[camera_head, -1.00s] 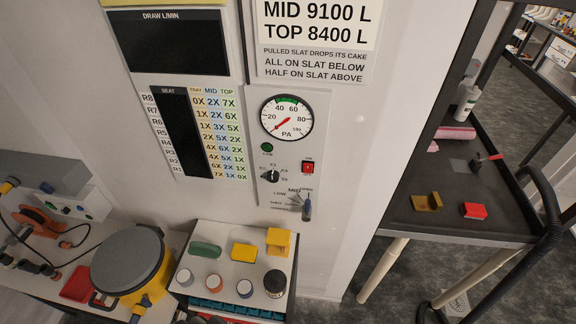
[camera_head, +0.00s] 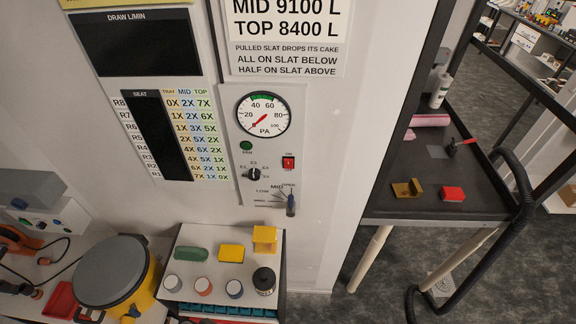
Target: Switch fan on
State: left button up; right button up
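The fan control panel (camera_head: 267,105) is on the white wall in the middle of the view. It carries a round PA gauge (camera_head: 263,115) whose red needle points to the lower left, near the low end. I cannot tell whether the green lamp is lit. Neither of my grippers is in view.
A bench at lower left holds a yellow pot with a grey lid (camera_head: 113,272) and a small rack (camera_head: 220,290) with blocks and jars. A dark cart (camera_head: 380,205) with a black hose (camera_head: 526,190) stands at right. The space before the panel is clear.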

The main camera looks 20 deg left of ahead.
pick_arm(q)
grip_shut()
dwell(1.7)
